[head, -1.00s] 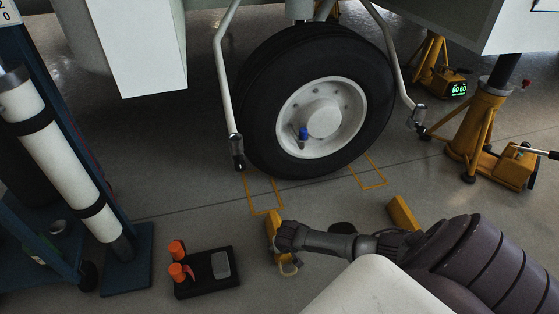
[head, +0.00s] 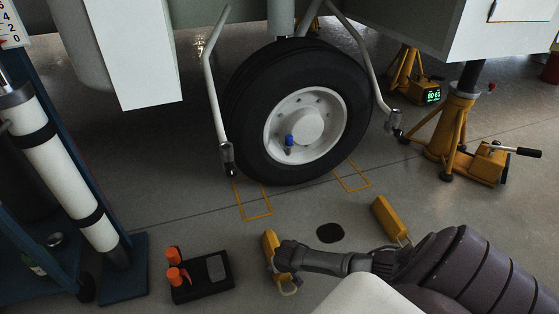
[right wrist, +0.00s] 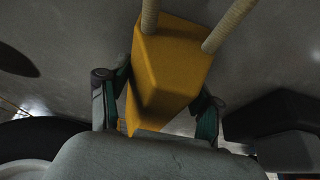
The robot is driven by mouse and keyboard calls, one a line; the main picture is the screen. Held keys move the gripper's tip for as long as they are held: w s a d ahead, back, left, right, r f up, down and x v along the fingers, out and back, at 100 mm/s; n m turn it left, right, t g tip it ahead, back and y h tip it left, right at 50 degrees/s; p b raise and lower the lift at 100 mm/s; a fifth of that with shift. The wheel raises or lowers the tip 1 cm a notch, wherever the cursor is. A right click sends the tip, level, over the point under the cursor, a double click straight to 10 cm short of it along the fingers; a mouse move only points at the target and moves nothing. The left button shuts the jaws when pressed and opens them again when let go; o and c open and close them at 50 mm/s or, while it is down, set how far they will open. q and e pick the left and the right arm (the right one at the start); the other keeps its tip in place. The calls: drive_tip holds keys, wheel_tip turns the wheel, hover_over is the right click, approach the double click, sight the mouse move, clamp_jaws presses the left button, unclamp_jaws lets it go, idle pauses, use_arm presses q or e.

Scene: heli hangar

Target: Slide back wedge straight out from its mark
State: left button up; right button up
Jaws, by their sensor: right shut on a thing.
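A yellow wedge (head: 269,243) with a rope loop is on the floor in front of the left yellow outlined mark (head: 257,217), with bare floor between them. My right gripper (head: 282,254) is shut on this wedge. In the right wrist view the wedge (right wrist: 170,65) sits between the two fingers (right wrist: 160,105), its two rope ends rising at the top. A second yellow wedge (head: 387,217) lies loose on the floor, apart from the right outlined mark (head: 352,176). The black tyre (head: 245,125) stands behind the marks. My left gripper is not in view.
A black box with orange knobs (head: 213,273) lies left of the held wedge. A blue stand with a white cylinder (head: 55,165) is at the left, a yellow jack (head: 452,130) at the right. A dark round patch (head: 330,233) is on the floor between the wedges.

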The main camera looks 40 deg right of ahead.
drive_tip(key=o, duration=1.7)
drive_tip(key=v, duration=1.2)
